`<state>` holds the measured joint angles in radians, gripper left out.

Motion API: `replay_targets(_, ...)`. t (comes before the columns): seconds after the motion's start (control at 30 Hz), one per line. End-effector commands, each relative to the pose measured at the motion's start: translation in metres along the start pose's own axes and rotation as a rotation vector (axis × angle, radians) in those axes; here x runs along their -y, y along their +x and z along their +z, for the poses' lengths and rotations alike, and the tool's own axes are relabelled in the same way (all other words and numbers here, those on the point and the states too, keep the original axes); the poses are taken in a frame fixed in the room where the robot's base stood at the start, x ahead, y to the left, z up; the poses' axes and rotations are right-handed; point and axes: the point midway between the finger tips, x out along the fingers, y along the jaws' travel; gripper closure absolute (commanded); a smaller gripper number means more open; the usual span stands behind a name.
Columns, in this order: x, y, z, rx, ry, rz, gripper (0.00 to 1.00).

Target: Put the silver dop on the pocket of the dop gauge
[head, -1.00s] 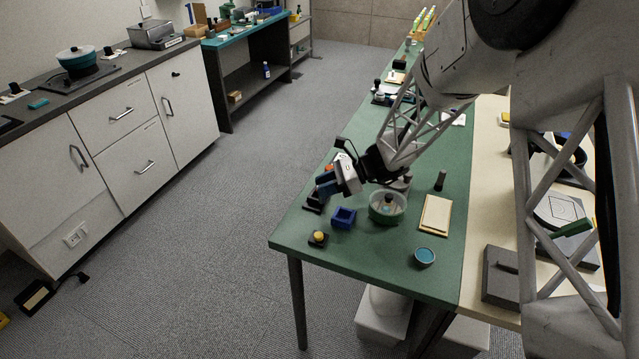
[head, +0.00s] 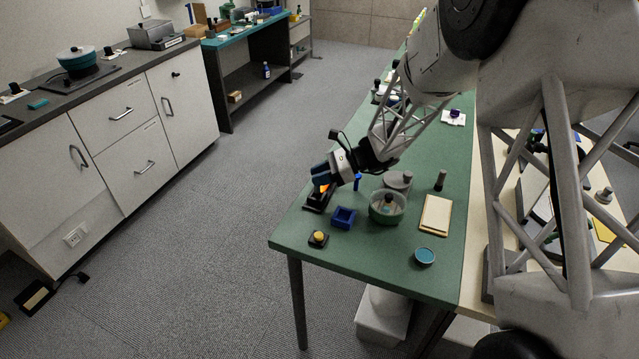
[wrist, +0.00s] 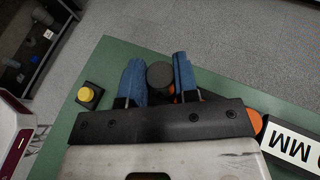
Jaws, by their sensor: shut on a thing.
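My gripper (head: 322,174) has blue fingers and is over the table's left edge. In the wrist view, my gripper (wrist: 160,80) is shut on a grey cylinder seen end-on, the silver dop (wrist: 160,74). In the head view the fingers hide the dop. The dop gauge (head: 316,203), dark with an orange part, lies at the left edge of the green table, just below the fingers. In the wrist view its orange part and a white plate marked MM (wrist: 295,146) show at the right. I cannot see the pocket, nor whether the dop touches the gauge.
A blue open box (head: 343,217) and a yellow knob on a black base (head: 318,239) stand near the gauge. A green bowl (head: 387,215), a grey lidded piece (head: 398,181), a paper pad (head: 435,214) and a teal disc (head: 425,257) are further right. The floor lies beyond the left edge.

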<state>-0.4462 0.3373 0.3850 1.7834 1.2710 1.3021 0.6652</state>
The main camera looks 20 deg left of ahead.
Motion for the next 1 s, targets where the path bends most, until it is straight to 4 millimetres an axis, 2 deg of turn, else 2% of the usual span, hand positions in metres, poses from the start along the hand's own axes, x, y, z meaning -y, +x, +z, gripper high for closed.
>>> replay_targets(0.3,0.0,0.011,-0.026,0.0,0.001,0.0,0.97)
replay_targets(0.77,0.0,0.012,-0.03,0.0,0.0,0.0,0.97)
replay_targets(0.8,0.0,0.012,-0.029,0.0,0.0,0.0,0.66)
replay_targets(0.93,0.0,0.012,-0.029,0.0,0.0,0.0,0.46)
replay_targets(1.0,0.0,0.012,-0.029,0.0,0.0,0.0,0.46)
